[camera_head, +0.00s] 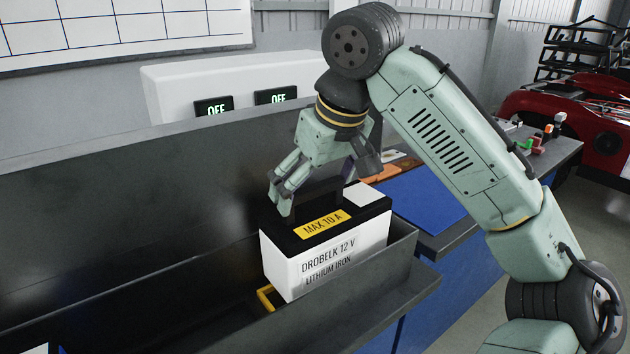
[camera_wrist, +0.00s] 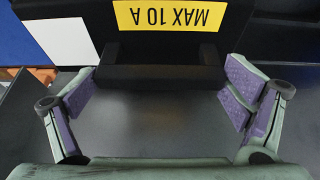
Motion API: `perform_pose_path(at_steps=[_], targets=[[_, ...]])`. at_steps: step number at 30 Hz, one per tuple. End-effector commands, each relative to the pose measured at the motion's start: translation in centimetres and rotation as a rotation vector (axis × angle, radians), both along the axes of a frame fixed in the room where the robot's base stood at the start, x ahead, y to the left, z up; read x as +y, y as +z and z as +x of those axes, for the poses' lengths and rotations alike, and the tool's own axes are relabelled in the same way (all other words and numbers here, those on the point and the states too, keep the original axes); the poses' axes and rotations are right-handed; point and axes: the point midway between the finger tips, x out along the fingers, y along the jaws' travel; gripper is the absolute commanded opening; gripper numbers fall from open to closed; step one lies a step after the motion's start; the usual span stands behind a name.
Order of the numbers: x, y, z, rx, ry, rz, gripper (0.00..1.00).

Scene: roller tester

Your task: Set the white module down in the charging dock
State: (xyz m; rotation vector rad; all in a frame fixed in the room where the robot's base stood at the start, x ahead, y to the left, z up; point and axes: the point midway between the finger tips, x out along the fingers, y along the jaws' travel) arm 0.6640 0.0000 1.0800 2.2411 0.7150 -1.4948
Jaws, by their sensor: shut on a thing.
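The white module (camera_head: 325,263) is a box with a black top, a yellow "MAX 10 A" label and a black handle. It is upright over or partly inside a dark trough (camera_head: 400,275). My gripper (camera_head: 315,190) is shut on the module's handle from above. In the wrist view, the fingers (camera_wrist: 160,95) are at the two ends of the handle (camera_wrist: 160,76). A yellow-edged frame (camera_head: 266,297), possibly part of the charging dock, shows at the module's lower left in the trough. The module hides most of it. I cannot tell whether the module's bottom touches anything.
A long dark panel (camera_head: 120,195) rises behind the trough. A white housing (camera_head: 170,90) with two displays reading OFF stands behind it. A blue-topped bench (camera_head: 425,200) is at the right, with small items at its far end. The trough left of the module looks clear.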

Motion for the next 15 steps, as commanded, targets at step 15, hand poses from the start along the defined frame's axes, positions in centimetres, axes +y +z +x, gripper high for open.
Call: perform_pose_path(at_steps=[15], targets=[[0.0, -3.0, 0.0, -0.005, 0.0, 0.004, 0.33]])
